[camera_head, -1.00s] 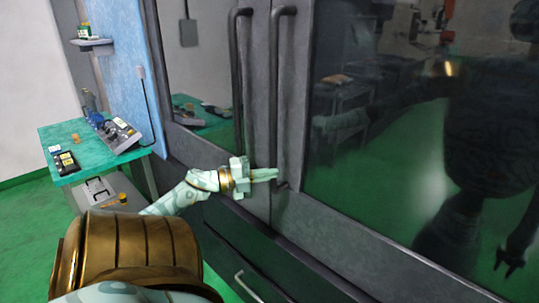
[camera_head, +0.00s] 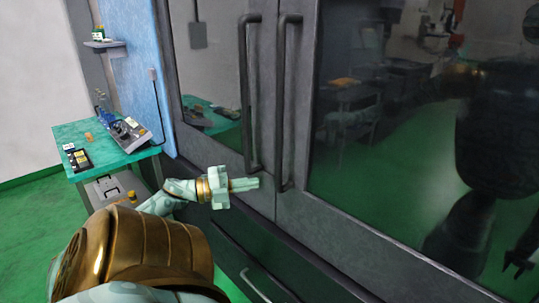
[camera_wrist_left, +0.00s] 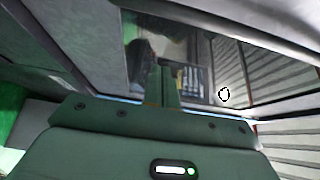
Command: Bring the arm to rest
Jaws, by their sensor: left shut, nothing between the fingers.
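My left arm comes in from the lower left in the head view. My left gripper (camera_head: 246,184) is shut and empty. It is in front of the machine's grey doors, near the lower ends of the left door handle (camera_head: 245,95) and the right door handle (camera_head: 286,100). Its fingers point right and look apart from both handles. The shut fingers also show in the left wrist view (camera_wrist_left: 167,85), with a window pane and pale panels beyond them. My right gripper is not seen directly.
The machine's dark window (camera_head: 400,190) fills the right and reflects the room and a dark figure. A green-topped table (camera_head: 75,133) with a control box (camera_head: 130,134) stands at the left. A small wall shelf (camera_head: 104,44) is above it. Green floor (camera_head: 40,230) is open at lower left.

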